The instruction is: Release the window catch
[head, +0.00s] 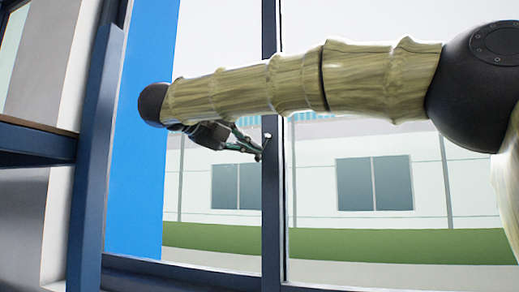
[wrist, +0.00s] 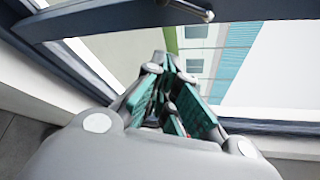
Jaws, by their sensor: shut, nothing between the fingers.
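The window catch (wrist: 190,10) shows in the wrist view as a dark lever with a shiny rounded end, at the top edge on the dark window frame. In the head view a small pale-tipped piece that looks like the catch (head: 267,141) sits on the upright window bar. My gripper (wrist: 167,62) is shut and empty, with its green-padded fingers pointing toward the frame. In the head view my gripper (head: 258,152) is close beside the bar, its tips near the catch. I cannot tell whether they touch.
The dark upright window bar (head: 272,215) divides the glass, and a dark lower rail (head: 180,275) runs along the bottom. A blue panel (head: 145,60) and a dark post (head: 92,160) stand at the left. Outside are a pale building and grass.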

